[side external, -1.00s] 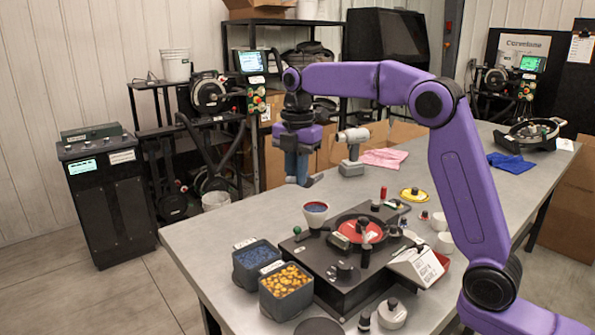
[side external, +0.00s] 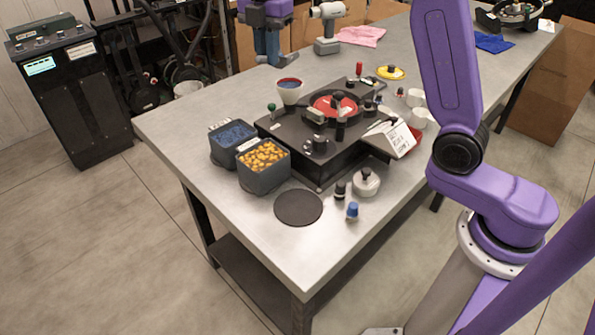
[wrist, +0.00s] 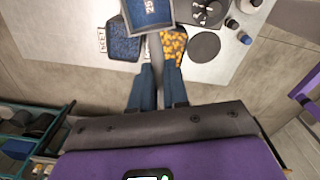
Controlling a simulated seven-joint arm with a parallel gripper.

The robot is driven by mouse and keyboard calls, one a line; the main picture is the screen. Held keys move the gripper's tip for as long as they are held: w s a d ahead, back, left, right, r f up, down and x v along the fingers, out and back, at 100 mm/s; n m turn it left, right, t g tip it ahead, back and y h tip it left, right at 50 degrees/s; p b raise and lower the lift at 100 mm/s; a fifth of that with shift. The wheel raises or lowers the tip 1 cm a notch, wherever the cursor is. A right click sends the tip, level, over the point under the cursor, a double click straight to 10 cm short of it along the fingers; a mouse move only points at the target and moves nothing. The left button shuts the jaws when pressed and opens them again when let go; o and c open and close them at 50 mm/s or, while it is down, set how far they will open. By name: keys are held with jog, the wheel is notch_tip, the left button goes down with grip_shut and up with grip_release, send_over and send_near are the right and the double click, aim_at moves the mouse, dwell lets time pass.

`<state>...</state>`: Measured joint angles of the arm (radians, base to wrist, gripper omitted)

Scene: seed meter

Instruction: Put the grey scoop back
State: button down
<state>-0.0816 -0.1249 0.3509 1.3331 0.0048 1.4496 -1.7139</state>
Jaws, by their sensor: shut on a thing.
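My gripper (side external: 268,58) hangs over the far left part of the table in the side view, with its upper part cut off by the frame's top edge. In the wrist view my gripper (wrist: 157,88) is shut on the grey handle of the scoop (wrist: 156,50). The scoop's wide end carries the number 25 and shows blue inside; whether that is contents cannot be told. A round dark mat (side external: 298,208) lies bare near the table's front edge, and also shows in the wrist view (wrist: 205,47).
A bin of blue pieces (side external: 232,135) and a bin of yellow pieces (side external: 263,158) stand left of the black seed meter base (side external: 318,165). The table's left side is clear.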

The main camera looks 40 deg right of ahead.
jog(key=s+a+f+m, duration=0.15)
jog(key=s+f, duration=0.25)
jog(key=s, duration=0.4)
jog(key=s+a+f+m+h, duration=0.1)
jog(key=s+a+f, duration=0.15)
jog(key=s, duration=0.65)
jog(key=s+a+f+m, duration=0.15)
jog(key=s+f, duration=0.25)
jog(key=s, duration=0.4)
jog(key=shift+w+a+f, duration=1)
jog(key=shift+w+f, duration=0.8)
jog(key=shift+w, duration=0.2)
jog(key=shift+w+a+f, duration=1)
jog(key=shift+w+f, duration=0.8)
jog(key=shift+w, duration=0.15)
jog(key=shift+w+a+f, duration=1)
jog(key=shift+w+f, duration=0.8)
jog(key=shift+w, duration=0.2)
jog(key=shift+f, duration=1.4)
jog(key=shift+f, duration=0.15)
jog(key=c, duration=1.1)
grip_release()
